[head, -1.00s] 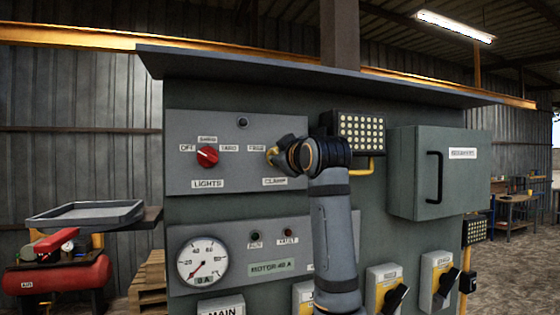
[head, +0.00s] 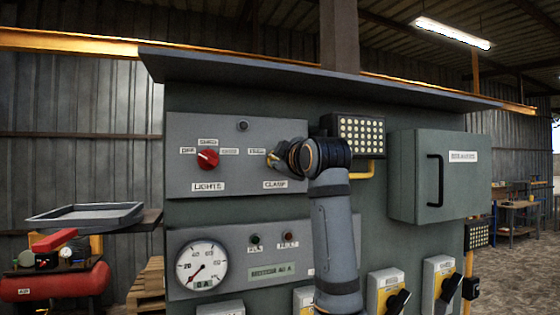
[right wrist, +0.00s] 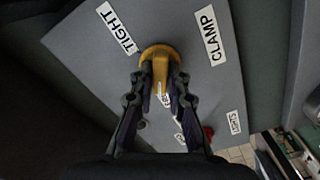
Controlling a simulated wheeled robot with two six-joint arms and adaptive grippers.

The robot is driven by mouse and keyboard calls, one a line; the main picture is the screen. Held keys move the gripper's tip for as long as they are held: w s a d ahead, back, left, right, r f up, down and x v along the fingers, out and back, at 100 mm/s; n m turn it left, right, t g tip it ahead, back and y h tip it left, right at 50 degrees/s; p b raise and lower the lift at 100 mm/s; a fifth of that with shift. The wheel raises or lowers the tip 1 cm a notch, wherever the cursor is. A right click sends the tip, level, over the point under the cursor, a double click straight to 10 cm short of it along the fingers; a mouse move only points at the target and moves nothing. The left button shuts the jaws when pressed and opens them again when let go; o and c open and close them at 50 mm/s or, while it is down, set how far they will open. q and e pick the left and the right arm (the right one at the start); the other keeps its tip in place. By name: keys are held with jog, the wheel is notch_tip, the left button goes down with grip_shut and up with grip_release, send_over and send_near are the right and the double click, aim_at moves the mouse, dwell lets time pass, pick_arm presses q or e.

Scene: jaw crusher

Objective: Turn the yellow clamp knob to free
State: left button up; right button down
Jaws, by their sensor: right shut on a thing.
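The yellow clamp knob (right wrist: 160,55) shows in the right wrist view as a round base with a raised bar, on the grey panel between the TIGHT label (right wrist: 117,27) and the CLAMP label (right wrist: 210,35). My right gripper (right wrist: 160,80) has its two fingers on either side of the bar and is shut on it. In the head view my right gripper (head: 274,160) reaches the panel below the FREE label (head: 257,150) and hides most of the knob. The TIGHT label is hidden there behind my arm. My left gripper is not in view.
A red lights knob (head: 208,159) sits left of the clamp on the same panel (head: 180,125). A lamp (head: 360,133) on a yellow bracket and a grey box (head: 405,170) with a black handle stand to the right. A roof ledge (head: 300,75) overhangs the panel.

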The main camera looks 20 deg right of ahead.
jog(key=c, duration=1.3)
grip_release()
jog(key=s, duration=1.2)
jog(key=shift+d, duration=0.15)
